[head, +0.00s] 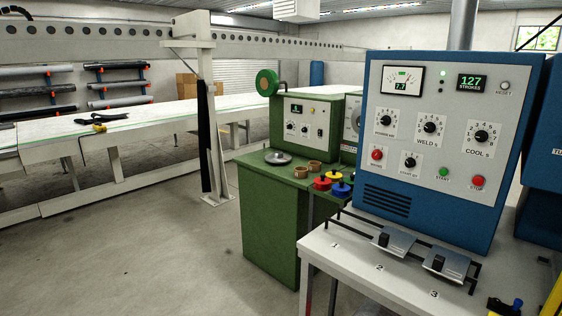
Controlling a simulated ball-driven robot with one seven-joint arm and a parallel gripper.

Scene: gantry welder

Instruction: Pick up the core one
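Two small brown rings, which look like cores, stand on the green cabinet top: a nearer ring (300,172) and a farther ring (314,166) just to its right. No label on either is readable, so I cannot tell which is core one. Beside them, at the cabinet's right edge, are small red (322,183), blue (341,189) and yellow (334,177) knob-like pieces. My gripper is not in view.
A blue control box (445,150) stands on a white table (330,262) marked 1, 2, 3, with two metal plates on rails. The green cabinet (268,225) stands left of it. A long bench (150,125) and a white post (207,120) are behind. The floor at left front is clear.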

